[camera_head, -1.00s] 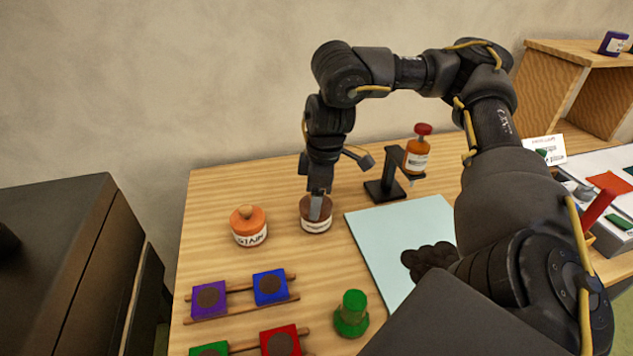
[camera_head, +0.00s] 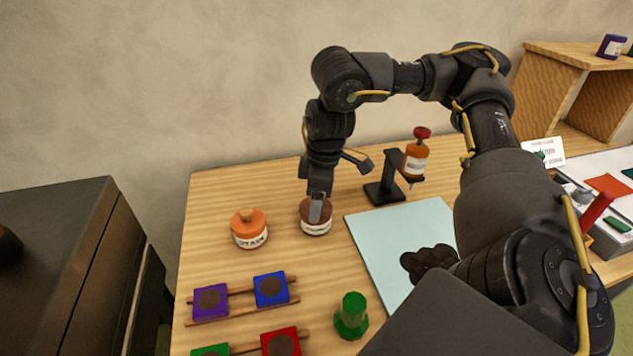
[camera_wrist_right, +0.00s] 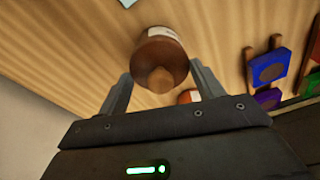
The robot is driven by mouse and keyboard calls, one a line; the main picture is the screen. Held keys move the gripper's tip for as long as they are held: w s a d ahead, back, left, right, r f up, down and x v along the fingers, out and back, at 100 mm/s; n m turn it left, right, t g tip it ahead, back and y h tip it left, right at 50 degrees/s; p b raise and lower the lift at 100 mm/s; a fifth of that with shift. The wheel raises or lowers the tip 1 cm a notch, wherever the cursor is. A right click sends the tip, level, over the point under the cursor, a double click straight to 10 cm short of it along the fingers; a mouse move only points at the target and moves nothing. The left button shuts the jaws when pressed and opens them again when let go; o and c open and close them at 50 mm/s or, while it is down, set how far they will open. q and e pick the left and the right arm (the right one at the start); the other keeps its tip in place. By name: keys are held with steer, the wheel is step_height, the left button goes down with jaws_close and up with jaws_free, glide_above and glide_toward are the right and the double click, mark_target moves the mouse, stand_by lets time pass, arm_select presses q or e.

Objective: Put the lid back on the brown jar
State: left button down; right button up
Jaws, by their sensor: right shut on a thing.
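The brown jar (camera_head: 316,228) with a white label stands upright on the wooden table, right of an orange jar. Its brown lid (camera_wrist_right: 160,62), with a round knob, shows between my right gripper's fingers in the wrist view. My right gripper (camera_head: 319,208) points down over the jar and is shut on the lid. In the wrist view the fingers of my right gripper (camera_wrist_right: 161,90) stand on either side of the lid. The lid is at the jar's mouth; I cannot tell whether it is fully seated. My left gripper is not in view.
The orange jar (camera_head: 249,230) stands close on the left. A black stand (camera_head: 386,190) with an orange bottle (camera_head: 416,158) is behind right. A pale blue sheet (camera_head: 385,238) lies right of the jar, a green object (camera_head: 351,317) in front. Racks with coloured blocks (camera_head: 270,288) are front left.

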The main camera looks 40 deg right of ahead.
stand_by(0.3)
steer(key=o, duration=1.2)
step_height(320, 180, up, 2)
steer(key=p, duration=0.3)
steer(key=shift+r, duration=0.2)
step_height(320, 180, up, 2)
steer(key=p, duration=0.3)
steer(key=shift+r, duration=0.2)
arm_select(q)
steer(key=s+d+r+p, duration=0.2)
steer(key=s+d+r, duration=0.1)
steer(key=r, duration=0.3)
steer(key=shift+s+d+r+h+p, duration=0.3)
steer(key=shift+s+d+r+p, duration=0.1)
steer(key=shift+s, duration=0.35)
arm_select(e)
steer(key=shift+r, duration=1.1)
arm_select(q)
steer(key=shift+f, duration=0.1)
